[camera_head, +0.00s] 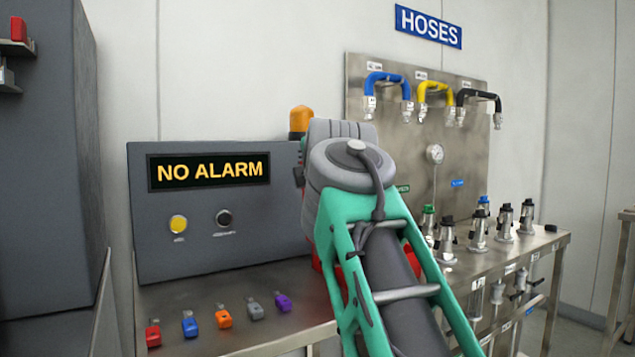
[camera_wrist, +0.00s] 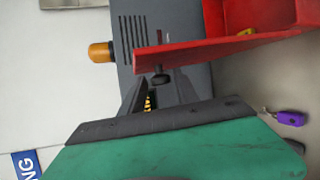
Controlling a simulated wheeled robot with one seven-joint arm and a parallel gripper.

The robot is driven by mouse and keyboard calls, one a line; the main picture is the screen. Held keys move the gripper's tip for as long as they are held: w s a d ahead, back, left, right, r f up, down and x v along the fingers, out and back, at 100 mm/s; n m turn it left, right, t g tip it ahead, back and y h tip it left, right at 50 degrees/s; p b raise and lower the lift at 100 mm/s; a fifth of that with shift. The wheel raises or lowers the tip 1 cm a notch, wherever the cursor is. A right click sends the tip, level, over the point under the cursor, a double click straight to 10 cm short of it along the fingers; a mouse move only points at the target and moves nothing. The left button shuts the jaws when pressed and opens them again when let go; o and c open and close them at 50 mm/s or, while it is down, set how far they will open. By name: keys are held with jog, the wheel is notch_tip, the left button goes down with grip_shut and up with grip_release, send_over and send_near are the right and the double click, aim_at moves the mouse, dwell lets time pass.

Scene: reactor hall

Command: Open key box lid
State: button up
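The red key box shows in the wrist view as a long red panel (camera_wrist: 225,52), which looks like its raised lid, and a red body (camera_wrist: 290,18) at the top right. A small yellow thing (camera_wrist: 246,31) shows inside the body. In the head view only red bits (camera_head: 316,262) show around my arm, which hides the rest. My gripper is hidden in the head view.
A grey alarm panel (camera_head: 200,205) reading NO ALARM stands at the back of the bench (camera_head: 190,300). Several coloured key tags lie on the bench, including a purple one (camera_head: 283,302). A steel hose board (camera_head: 420,165) and metal fittings stand right of my arm.

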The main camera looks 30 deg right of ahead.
jog(key=shift+o, duration=0.7)
jog(key=shift+f, duration=0.1)
jog(key=p+v, duration=0.2)
jog(key=v, duration=0.5)
jog(key=shift+s, duration=0.4)
jog(key=shift+a, duration=0.15)
